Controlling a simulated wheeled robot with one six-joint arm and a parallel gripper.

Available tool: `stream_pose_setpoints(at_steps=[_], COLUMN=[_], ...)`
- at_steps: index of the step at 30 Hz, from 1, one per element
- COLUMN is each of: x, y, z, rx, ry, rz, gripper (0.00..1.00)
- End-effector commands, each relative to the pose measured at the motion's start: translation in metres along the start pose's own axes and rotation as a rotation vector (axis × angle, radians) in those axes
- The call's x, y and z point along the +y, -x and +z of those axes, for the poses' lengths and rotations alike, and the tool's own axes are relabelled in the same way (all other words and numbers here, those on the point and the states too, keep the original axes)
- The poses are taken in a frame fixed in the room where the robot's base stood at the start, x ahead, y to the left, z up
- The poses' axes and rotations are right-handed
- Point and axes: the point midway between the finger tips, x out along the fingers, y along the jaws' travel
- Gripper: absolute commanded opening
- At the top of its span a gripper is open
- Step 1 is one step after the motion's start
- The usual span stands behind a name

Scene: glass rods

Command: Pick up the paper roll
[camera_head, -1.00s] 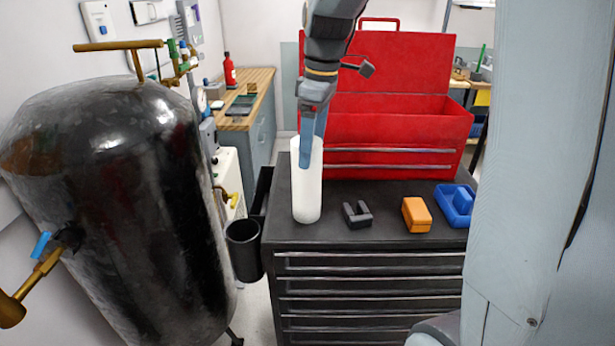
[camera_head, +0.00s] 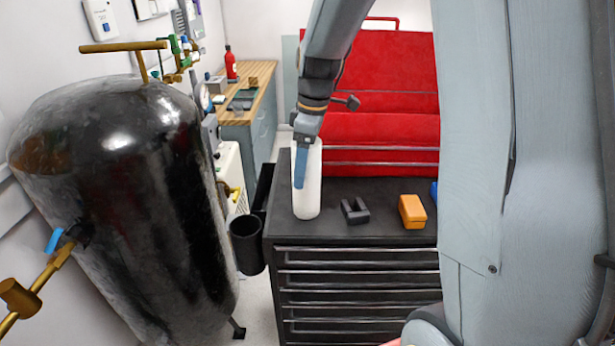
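The paper roll (camera_head: 309,195) is a white upright cylinder standing on the black top of a drawer cabinet (camera_head: 330,231), near its left edge. My gripper (camera_head: 300,180) comes down from above, and its blue finger overlaps the upper left part of the roll in the picture. Only one finger shows clearly; the other is hidden. I cannot tell whether the fingers touch the roll or how far apart they are.
A black U-shaped block (camera_head: 355,211) and an orange box (camera_head: 412,211) lie right of the roll. An open red toolbox (camera_head: 385,150) stands behind. A black bin (camera_head: 247,246) hangs at the cabinet's left side, and a large black tank (camera_head: 120,190) fills the left.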

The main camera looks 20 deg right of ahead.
Motion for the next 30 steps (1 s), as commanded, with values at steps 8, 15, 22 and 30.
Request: stream_pose_setpoints(at_steps=[8,15,22,30], x=[0.000,0.000,0.001,0.002], y=[0.000,0.000,0.003,0.044], z=[0.000,0.000,-0.001,-0.007], rx=[0.000,0.001,0.001,0.004], ry=[0.000,0.000,0.000,0.000], rz=[0.000,0.001,0.001,0.006], gripper=[0.62,0.24,0.24,0.24])
